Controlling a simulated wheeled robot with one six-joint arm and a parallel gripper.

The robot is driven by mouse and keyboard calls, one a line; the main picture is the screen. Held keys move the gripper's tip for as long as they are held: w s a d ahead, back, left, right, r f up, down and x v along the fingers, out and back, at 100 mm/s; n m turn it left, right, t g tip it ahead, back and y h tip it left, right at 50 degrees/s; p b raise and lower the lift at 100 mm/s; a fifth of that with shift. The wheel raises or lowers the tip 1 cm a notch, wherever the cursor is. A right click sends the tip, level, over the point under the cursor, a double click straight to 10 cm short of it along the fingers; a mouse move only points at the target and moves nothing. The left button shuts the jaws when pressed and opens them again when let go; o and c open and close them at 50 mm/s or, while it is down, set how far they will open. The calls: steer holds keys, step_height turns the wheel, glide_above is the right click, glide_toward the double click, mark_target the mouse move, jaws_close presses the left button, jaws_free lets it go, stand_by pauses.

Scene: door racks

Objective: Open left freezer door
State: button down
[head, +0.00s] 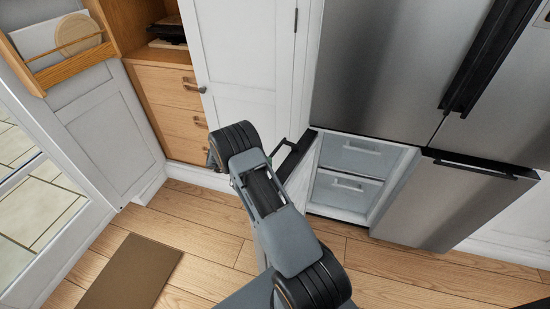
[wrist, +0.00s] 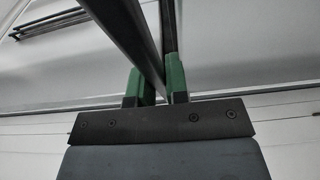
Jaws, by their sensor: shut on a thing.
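The left freezer door (head: 301,178) is swung well open to the left, seen nearly edge-on in the head view. Its dark bar handle (head: 296,152) shows near the top of the door, partly behind my arm. In the wrist view the two green fingers of my gripper (wrist: 159,84) are shut on the dark handle bar (wrist: 137,35), which runs up between them. The freezer compartment (head: 408,172) stands exposed, with white drawers (head: 360,155) inside.
The right freezer door (head: 450,205) and the steel upper doors (head: 385,65) are closed. White cabinet doors (head: 250,65) and wooden drawers (head: 170,90) stand left of the open door. A brown mat (head: 130,272) lies on the wooden floor (head: 205,215). Floor in front of the freezer is clear.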

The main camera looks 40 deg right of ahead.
steer(key=shift+w+a, duration=0.15)
steer(key=shift+w, duration=0.3)
steer(key=shift+g, duration=0.3)
steer(key=c, duration=1.1)
jaws_free()
steer(key=shift+s, duration=0.15)
